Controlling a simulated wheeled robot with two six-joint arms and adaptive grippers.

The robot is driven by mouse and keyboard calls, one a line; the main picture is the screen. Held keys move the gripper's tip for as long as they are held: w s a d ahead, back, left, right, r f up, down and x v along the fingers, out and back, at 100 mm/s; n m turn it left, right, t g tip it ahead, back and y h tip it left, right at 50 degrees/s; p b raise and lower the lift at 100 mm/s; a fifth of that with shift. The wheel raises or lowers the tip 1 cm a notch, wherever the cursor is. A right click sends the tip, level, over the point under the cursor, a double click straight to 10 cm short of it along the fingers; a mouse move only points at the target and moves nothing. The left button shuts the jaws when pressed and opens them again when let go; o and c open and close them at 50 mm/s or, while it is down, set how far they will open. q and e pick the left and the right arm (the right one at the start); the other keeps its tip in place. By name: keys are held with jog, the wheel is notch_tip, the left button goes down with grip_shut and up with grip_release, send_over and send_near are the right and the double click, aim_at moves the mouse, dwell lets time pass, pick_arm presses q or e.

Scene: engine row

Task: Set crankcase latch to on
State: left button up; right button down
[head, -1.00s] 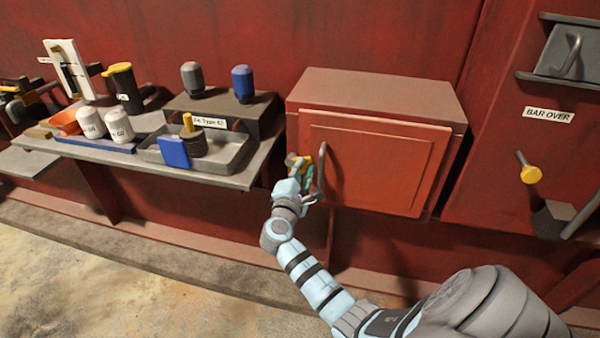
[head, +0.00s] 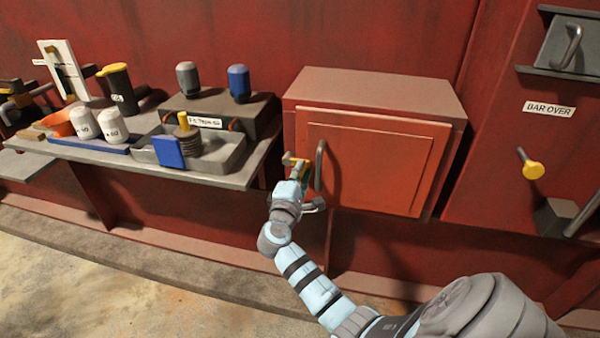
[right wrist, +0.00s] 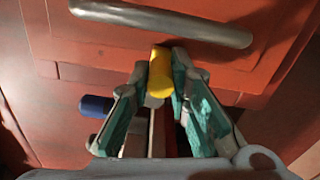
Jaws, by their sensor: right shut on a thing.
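The crankcase latch appears to be the small lever with a yellow grip at the left edge of the red cabinet door (head: 375,165). My right gripper (head: 303,172) is at this lever, just left of the door's grey bar handle (head: 319,166). In the right wrist view the yellow grip (right wrist: 160,72) sits between the two teal-padded fingers of my right gripper (right wrist: 163,95), which is shut on it. The grey bar handle (right wrist: 165,22) runs above the fingertips there. The fingers hide much of the lever. My left gripper is not in view.
A grey shelf (head: 215,178) at left holds a tray, white canisters and a black yellow-topped can (head: 116,88). A blue-ended part (right wrist: 97,106) lies left of the fingers.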

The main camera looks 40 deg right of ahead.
jog(key=c, duration=1.5)
grip_release()
jog(key=shift+f, duration=0.1)
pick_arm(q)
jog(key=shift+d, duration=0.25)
pick_arm(e)
jog(key=v, duration=1.2)
